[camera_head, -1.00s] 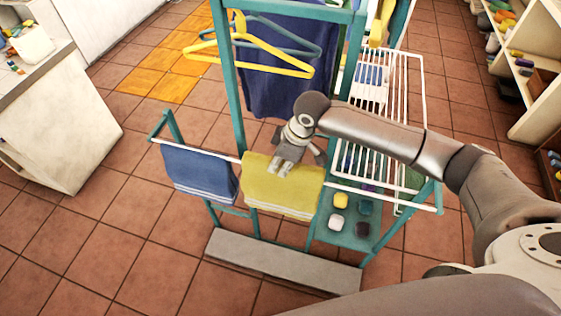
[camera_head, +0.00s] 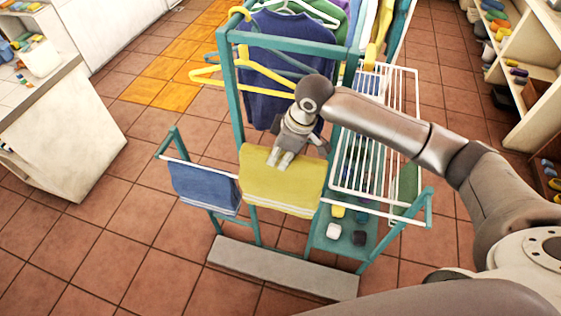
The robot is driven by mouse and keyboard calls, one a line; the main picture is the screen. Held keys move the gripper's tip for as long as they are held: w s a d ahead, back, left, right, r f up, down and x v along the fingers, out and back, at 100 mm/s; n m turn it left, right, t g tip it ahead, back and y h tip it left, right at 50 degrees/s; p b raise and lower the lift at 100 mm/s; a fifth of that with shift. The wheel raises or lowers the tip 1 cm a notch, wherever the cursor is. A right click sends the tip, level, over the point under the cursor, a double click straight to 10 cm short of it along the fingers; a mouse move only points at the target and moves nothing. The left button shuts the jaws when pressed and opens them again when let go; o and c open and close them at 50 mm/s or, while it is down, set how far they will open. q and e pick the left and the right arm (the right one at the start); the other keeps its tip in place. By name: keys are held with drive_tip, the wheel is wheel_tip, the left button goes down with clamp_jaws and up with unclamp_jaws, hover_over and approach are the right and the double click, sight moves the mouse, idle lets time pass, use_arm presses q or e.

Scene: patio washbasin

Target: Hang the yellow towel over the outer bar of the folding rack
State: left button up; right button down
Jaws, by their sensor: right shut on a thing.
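The yellow towel (camera_head: 282,185) hangs spread out at the near side of the folding rack, its striped hem at the bottom. My right gripper (camera_head: 285,158) is shut on the towel's top part. The outer bar (camera_head: 370,211) shows on both sides of the towel; the towel hides the stretch between. The towel's top edge appears above the line of the bar, and I cannot tell whether the cloth touches or straddles it. A blue towel (camera_head: 204,187) hangs over the bar on the left. My left gripper is out of view.
The teal rack frame (camera_head: 234,95) rises behind, with yellow hangers (camera_head: 250,72) and clothes. A white wire shelf (camera_head: 372,140) lies right of the gripper, under my arm. A grey base slab (camera_head: 280,268) is below. Open tiled floor lies left and in front.

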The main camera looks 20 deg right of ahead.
wheel_tip(320, 180, up, 12)
drive_tip(key=shift+r, duration=0.25)
idle(0.5)
drive_tip(key=shift+s+a, duration=0.1)
drive_tip(key=s+a, duration=0.9)
drive_tip(key=s, duration=0.5)
drive_tip(key=shift+a+r, duration=0.2)
drive_tip(key=shift+r, duration=0.25)
